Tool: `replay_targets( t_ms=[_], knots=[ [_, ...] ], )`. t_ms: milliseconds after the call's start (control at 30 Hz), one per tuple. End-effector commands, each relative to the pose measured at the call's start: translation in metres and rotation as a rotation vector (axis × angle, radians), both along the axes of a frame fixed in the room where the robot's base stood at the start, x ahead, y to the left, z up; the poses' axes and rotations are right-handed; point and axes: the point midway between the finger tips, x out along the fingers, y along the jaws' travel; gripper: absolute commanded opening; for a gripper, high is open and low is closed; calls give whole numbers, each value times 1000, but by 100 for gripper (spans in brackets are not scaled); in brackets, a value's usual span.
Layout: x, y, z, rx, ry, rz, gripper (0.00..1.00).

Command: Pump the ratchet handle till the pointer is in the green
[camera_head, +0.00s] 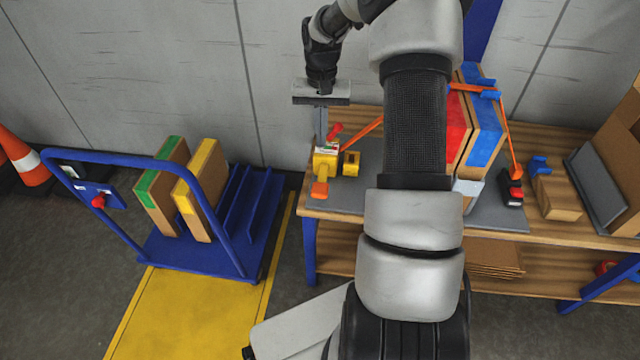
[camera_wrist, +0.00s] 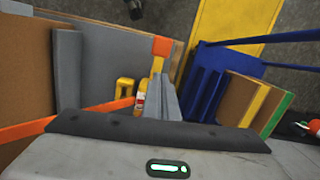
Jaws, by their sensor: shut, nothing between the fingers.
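The yellow ratchet (camera_head: 326,160) sits at the left end of the bench, with a small white and green gauge on top; the pointer is too small to read. Its handle ends in an orange grip (camera_head: 320,188) toward the bench's front edge. The grip also shows in the wrist view (camera_wrist: 162,46). My gripper (camera_head: 321,136) points down just above and behind the ratchet, its fingers together and empty. In the wrist view my gripper (camera_wrist: 168,88) partly covers the ratchet body; I cannot tell whether it touches it.
An orange strap (camera_head: 362,133) runs from the ratchet toward boxes with red and blue bands (camera_head: 486,130), partly hidden by my arm. A yellow bracket (camera_head: 351,163) is beside the ratchet. A blue cart (camera_head: 262,225) with two boxes stands left. Grey wall lies behind.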

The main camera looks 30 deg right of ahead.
Motion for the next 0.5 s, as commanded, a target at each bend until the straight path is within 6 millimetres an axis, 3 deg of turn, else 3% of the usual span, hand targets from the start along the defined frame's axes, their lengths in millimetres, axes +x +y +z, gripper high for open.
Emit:
replay_targets(
  t_ms=[33,200,500],
  knots=[
    [1,-1,12,-1,-2,0,0],
    [3,-1,31,0,0,-1,0],
    [3,-1,36,0,1,0,0]
  ],
)
